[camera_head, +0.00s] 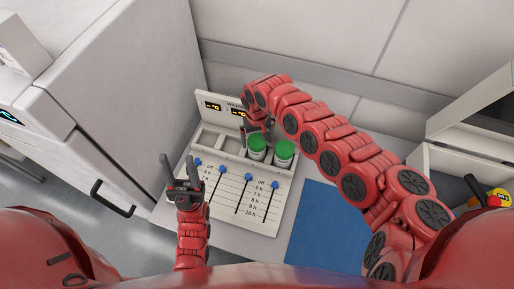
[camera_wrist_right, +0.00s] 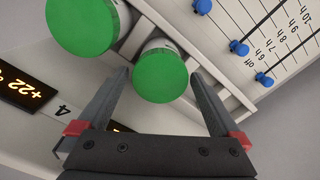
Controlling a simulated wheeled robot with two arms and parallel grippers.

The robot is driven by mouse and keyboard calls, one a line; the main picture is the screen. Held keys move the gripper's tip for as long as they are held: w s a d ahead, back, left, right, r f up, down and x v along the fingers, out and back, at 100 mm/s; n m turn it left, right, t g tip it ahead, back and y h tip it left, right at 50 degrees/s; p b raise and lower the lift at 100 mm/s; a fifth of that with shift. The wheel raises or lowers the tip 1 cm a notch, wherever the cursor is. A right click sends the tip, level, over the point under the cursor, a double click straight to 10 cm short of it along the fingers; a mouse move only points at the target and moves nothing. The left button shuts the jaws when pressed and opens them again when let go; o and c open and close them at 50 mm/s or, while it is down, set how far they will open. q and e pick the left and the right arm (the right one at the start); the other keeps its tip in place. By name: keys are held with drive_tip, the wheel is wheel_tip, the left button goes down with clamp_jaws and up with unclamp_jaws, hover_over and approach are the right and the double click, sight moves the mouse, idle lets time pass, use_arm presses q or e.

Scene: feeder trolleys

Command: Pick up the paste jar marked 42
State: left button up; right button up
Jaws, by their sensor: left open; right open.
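Two green-lidded jars, a left one (camera_head: 257,146) and a right one (camera_head: 284,153), sit side by side in compartments of a pale panel unit (camera_head: 238,168). No 42 marking is readable on either jar. My right gripper (camera_head: 258,130) is open at the back of the left jar. In the right wrist view the lid of what looks like the left jar (camera_wrist_right: 160,72) lies between the fingertips of my right gripper (camera_wrist_right: 161,80); contact cannot be told. The other jar (camera_wrist_right: 85,22) is above it there. My left gripper (camera_head: 179,160) is open and empty, left of the sliders.
Empty compartments (camera_head: 211,138) lie left of the jars. Blue sliders (camera_head: 222,169) with hour scales are in front, and lit displays (camera_head: 213,105) behind. A blue mat (camera_head: 327,228) lies right of the unit. A white cabinet (camera_head: 100,120) stands left; an open box (camera_head: 465,165) stands right.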

sight(260, 157)
drive_tip(key=shift+f, duration=1.45)
clamp_jaws()
